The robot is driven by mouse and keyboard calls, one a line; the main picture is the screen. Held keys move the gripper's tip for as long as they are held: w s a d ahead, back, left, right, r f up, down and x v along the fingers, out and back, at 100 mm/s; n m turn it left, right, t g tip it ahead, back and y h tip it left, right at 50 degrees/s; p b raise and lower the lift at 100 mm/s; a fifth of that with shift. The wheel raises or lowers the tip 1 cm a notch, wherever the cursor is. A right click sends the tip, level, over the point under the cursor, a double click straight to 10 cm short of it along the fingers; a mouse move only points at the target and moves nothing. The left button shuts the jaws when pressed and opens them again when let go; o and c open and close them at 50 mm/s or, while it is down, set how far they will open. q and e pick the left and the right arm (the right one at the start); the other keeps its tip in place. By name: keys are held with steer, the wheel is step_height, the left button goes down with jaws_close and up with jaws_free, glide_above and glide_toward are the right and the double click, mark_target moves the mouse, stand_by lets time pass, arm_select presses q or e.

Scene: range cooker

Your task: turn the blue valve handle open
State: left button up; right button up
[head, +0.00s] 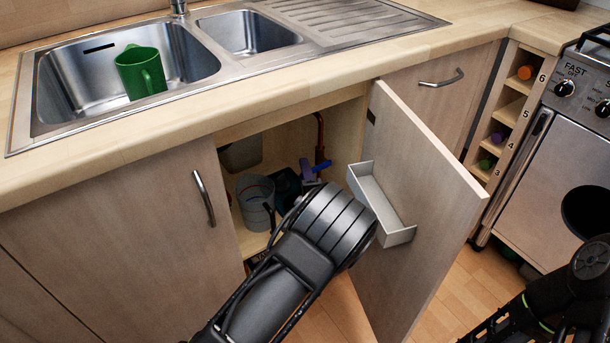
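The blue valve handle (306,170) shows inside the open cabinet under the sink, beside an upright copper pipe (319,135). Only a small part of the valve area is visible behind my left arm. My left gripper (285,186) reaches into the cabinet as a dark shape just left of the blue handle. My own wrist covers much of it, so its fingers and any contact with the handle are unclear. My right arm is at the lower right, and its gripper does not show.
The cabinet door (420,210) stands open right of my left arm, with a white door tray (381,205) on its inside. A grey bucket (256,200) stands in the cabinet left of the gripper. A green mug (140,72) is in the sink (195,55) above.

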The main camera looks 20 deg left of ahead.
arm_select(q)
steer(key=shift+c, duration=0.4)
jaws_close()
stand_by(1.0)
